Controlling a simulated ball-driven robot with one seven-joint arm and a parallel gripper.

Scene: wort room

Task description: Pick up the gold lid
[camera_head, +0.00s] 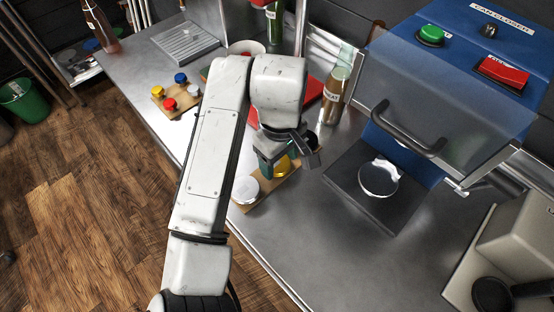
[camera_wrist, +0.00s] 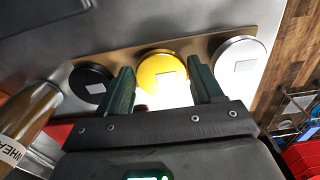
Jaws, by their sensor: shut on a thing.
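The gold lid (camera_wrist: 163,72) lies between a black lid (camera_wrist: 91,82) and a silver-white lid (camera_wrist: 238,62) over a thin tan board (camera_wrist: 122,58). Whether the lid is clear of the board cannot be told. The silver-white lid (camera_head: 245,190) is on the board's near end.
A labelled brown bottle (camera_head: 335,97) stands close behind my gripper.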

